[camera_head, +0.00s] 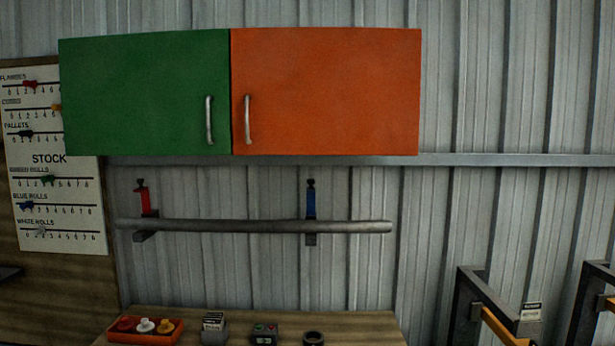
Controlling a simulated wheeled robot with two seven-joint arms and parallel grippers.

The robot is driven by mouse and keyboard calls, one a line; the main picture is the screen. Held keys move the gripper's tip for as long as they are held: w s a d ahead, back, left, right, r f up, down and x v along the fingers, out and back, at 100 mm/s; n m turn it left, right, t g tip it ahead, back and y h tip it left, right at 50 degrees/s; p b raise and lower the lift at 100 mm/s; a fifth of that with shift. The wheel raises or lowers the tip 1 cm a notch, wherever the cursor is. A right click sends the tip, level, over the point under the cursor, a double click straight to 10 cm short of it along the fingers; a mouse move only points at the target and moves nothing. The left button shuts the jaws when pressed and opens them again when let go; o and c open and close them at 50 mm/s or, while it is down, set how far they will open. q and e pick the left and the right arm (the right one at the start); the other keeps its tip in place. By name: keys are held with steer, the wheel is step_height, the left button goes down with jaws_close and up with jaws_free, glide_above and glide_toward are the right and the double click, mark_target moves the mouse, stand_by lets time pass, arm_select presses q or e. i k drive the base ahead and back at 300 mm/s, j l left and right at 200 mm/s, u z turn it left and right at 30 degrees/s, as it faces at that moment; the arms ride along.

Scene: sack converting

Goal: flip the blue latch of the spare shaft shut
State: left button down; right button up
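The spare shaft (230,226) is a long grey bar lying level on two dark wall brackets. The blue latch (311,202) stands upright above the shaft at the right bracket (311,240), with a small dark knob on top. A red latch (143,200) stands upright at the left bracket (146,236). Neither of my grippers shows in the head view.
A green cabinet door (145,95) and an orange one (335,90) hang above the shaft, both shut. A wooden bench (365,325) below holds a tray of knobs (145,338) and several small items. A stock board (55,160) is at left, dark frames (480,290) at right.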

mark_target(310, 191)
steer(key=i+z, duration=0.1)
steer(key=i, duration=0.45)
steer(key=i+j+z, duration=0.1)
steer(key=i, duration=0.4)
steer(key=i+j+z, duration=0.15)
steer(key=i, duration=0.4)
